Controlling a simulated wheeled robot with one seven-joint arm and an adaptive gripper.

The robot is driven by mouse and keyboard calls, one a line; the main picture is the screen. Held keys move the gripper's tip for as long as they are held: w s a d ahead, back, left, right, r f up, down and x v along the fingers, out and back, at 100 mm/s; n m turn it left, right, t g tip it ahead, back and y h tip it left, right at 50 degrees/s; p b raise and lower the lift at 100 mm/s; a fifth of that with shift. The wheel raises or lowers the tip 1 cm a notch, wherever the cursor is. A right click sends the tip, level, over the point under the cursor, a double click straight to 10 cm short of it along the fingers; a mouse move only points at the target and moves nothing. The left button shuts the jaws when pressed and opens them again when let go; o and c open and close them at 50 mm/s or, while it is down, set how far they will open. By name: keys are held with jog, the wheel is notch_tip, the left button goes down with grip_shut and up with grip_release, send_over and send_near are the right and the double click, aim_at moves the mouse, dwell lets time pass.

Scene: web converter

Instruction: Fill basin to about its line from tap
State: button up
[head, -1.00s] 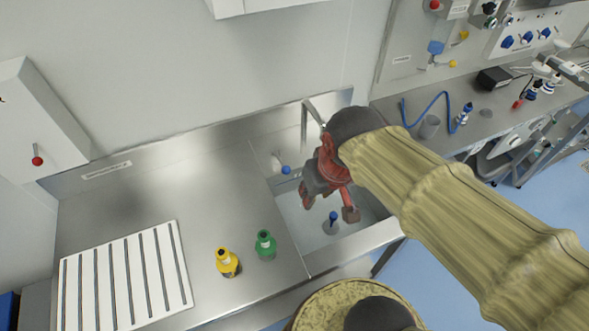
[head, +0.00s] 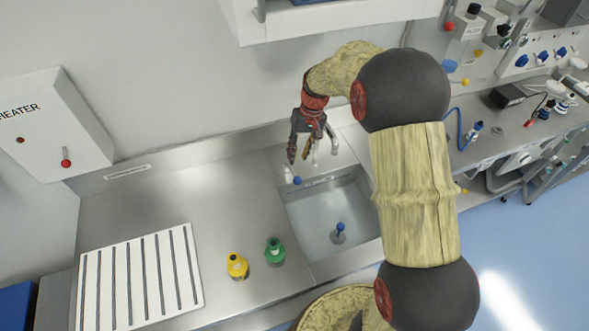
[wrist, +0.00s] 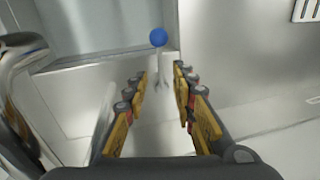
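The steel basin (head: 357,205) is sunk in the bench. I cannot make out a fill line or whether it holds water. A blue-knobbed stopper-like piece (head: 339,229) stands on its floor. The chrome tap (head: 333,141) stands behind the basin, partly hidden by my gripper; its curved metal fills the left of the wrist view (wrist: 18,62). A small blue-knobbed lever (head: 297,180) is at the basin's back left; the blue knob is also in the wrist view (wrist: 158,37), beyond the fingertips. My gripper (head: 303,158) is above it, pointing down, open and empty (wrist: 160,80).
A yellow bottle (head: 237,267) and a green bottle (head: 274,252) stand left of the basin. A white slotted rack (head: 140,280) lies at the left. A wall heater box (head: 60,130) and an overhead cabinet (head: 300,20) border the space. Bench between is clear.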

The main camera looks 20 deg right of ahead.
aim_at(293, 171)
jog(key=f, duration=0.2)
jog(key=a+f, duration=0.1)
jog(key=f, duration=0.5)
jog(key=shift+s+a+b, duration=0.15)
jog(key=shift+a+b, duration=0.15)
jog(key=shift+b, duration=0.05)
jog(key=shift+c, duration=1.2)
jog(key=c, duration=0.4)
grip_shut()
